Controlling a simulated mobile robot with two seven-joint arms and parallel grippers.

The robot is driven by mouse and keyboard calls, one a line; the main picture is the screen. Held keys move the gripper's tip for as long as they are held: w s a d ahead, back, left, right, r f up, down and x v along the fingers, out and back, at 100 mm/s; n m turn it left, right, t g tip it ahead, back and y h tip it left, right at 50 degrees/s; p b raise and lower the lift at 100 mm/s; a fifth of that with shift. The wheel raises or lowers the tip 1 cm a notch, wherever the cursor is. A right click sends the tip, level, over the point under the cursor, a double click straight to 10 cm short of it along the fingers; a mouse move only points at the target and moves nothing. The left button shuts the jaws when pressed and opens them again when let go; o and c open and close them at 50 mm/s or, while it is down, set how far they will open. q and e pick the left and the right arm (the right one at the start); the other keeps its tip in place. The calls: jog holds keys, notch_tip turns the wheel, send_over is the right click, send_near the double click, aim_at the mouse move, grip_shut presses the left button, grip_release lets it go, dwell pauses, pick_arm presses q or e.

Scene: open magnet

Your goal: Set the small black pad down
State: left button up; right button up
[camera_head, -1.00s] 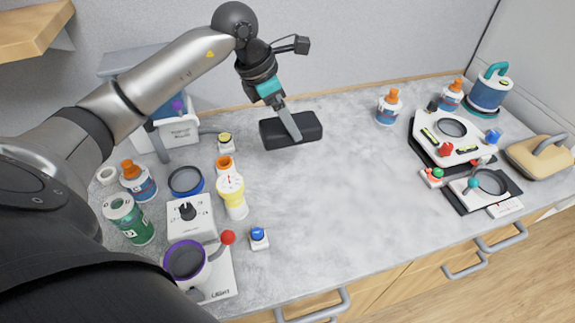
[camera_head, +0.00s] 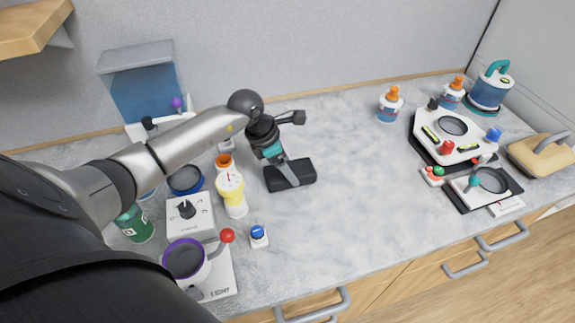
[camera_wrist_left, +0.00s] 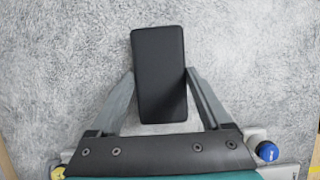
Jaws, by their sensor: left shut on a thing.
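The small black pad (camera_head: 290,176) is a dark rounded block near the middle-left of the grey counter in the head view. My left gripper (camera_head: 292,182) is shut on it, coming down from above. In the left wrist view the pad (camera_wrist_left: 158,75) lies lengthwise between the two grey fingers of the gripper (camera_wrist_left: 160,80), with the counter behind it. I cannot tell whether the pad touches the counter. My right gripper is not in view.
Bottles (camera_head: 389,104) and white devices (camera_head: 452,135) stand at the right. The counter (camera_head: 350,190) between is clear.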

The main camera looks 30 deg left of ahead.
pick_arm(q)
jog(key=shift+f, duration=0.1)
jog(key=o, duration=1)
jog(key=shift+c, duration=0.2)
jog(key=shift+o, duration=1)
